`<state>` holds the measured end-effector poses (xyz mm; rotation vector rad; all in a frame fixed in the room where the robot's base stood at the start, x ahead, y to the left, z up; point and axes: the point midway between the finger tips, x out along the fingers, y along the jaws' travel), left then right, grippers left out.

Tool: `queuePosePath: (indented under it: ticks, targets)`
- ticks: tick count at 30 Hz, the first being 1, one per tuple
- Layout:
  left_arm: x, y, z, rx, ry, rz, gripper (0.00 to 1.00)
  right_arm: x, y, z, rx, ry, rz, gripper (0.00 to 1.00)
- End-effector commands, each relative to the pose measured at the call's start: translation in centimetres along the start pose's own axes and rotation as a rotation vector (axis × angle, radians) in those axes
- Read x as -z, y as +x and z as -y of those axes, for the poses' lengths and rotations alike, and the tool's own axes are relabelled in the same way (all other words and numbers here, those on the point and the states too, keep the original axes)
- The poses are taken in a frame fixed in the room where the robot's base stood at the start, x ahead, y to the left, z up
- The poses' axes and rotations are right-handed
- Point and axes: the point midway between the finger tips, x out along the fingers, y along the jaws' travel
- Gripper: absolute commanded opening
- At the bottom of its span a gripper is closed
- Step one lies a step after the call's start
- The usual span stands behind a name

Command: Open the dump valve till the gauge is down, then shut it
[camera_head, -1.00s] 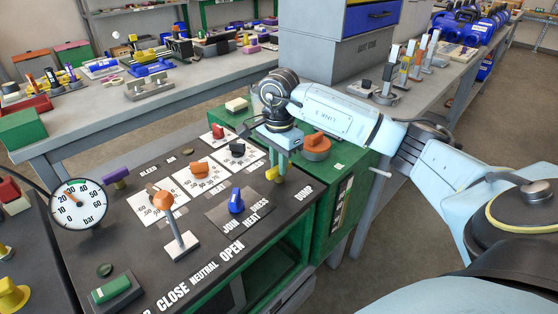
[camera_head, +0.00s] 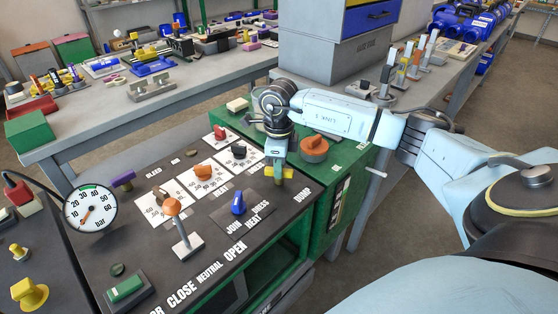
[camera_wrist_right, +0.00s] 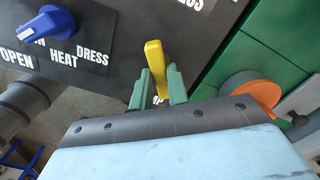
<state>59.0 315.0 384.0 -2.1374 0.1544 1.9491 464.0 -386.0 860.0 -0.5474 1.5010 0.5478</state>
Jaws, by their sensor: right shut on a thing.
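The dump valve's yellow handle (camera_wrist_right: 154,62) shows in the right wrist view between the green fingers of my right gripper (camera_wrist_right: 159,88), which is shut on it. In the head view the same gripper (camera_head: 279,172) points down at the yellow handle (camera_head: 269,171), which it partly hides, beside the DUMP label at the panel's right edge. The round pressure gauge (camera_head: 91,208) stands at the panel's left. Its orange needle points to the lower left, near the 0 end. My left gripper is not in view.
An orange-topped lever (camera_head: 182,235) stands mid-panel, with a blue knob (camera_head: 238,203) between it and my right gripper. An orange round knob (camera_head: 314,147) sits on the green cabinet just right of the gripper. A green switch (camera_head: 126,288) is at the front left.

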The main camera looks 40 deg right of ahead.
Motion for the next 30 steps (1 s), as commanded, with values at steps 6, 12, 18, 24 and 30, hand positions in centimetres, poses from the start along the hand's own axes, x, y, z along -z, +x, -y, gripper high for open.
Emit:
queuePosePath:
  ticks: [6,12,18,24,30]
  targets:
    - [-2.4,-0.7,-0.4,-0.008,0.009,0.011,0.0,0.0,-0.2,0.0,-0.001,0.2,-0.001,0.0]
    - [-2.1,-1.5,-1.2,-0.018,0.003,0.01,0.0,0.0,-0.2,0.0,0.0,0.352,0.0,0.0]
    - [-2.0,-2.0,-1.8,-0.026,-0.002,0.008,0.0,0.0,-0.1,0.0,0.001,0.46,0.0,0.0]
    - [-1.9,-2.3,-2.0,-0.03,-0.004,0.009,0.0,0.0,-0.1,0.0,0.001,0.52,0.001,0.0]
    - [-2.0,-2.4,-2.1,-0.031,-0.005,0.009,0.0,0.0,-0.1,0.1,0.001,0.542,0.002,0.0]
